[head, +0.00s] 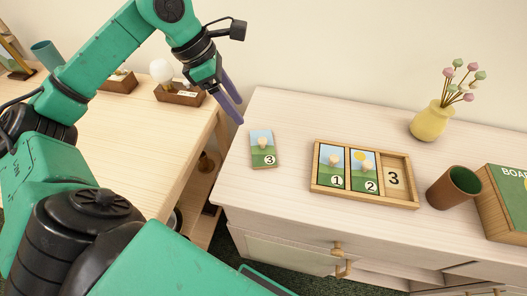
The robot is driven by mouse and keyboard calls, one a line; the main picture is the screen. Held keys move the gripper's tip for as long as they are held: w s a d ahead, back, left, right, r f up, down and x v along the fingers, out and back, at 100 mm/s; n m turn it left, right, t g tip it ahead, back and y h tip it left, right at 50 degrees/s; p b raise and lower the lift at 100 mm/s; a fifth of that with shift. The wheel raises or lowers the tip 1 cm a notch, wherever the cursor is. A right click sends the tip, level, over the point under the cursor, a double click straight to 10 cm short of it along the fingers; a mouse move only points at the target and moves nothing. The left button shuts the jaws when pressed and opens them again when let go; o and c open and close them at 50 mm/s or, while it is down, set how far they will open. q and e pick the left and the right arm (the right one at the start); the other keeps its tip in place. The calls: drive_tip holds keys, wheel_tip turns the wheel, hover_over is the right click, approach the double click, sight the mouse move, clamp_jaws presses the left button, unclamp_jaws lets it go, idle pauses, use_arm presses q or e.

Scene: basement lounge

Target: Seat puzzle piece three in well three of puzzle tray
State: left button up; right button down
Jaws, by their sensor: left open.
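Puzzle piece three (263,149), a small picture card with a round knob and the number 3, lies on the light wooden cabinet top, left of the puzzle tray (364,200). The tray's left and middle wells hold pieces one (332,168) and two (363,170). Well three (393,178), at the right, is empty and shows a printed 3. My left gripper (231,108) is open and empty, above and left of piece three and apart from it. My right gripper is not in view.
A brown cup (454,187) stands right of the tray, beside a green board game box (509,200). A yellow vase (432,122) with flowers stands behind. A wooden table (130,125) on the left holds small brown boxes (180,94). The cabinet top around piece three is clear.

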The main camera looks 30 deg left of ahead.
sight(262, 140)
use_arm(q)
drive_tip(key=p+x, duration=0.1)
drive_tip(key=x, duration=0.3)
drive_tip(key=p+x, duration=0.1)
drive_tip(key=x, duration=0.3)
drive_tip(key=p+x, duration=0.1)
drive_tip(key=x, duration=0.3)
drive_tip(key=shift+w+f, duration=0.3)
drive_tip(key=shift+w, duration=0.1)
drive_tip(key=shift+w+d+f, duration=0.1)
drive_tip(key=shift+f, duration=0.25)
clamp_jaws()
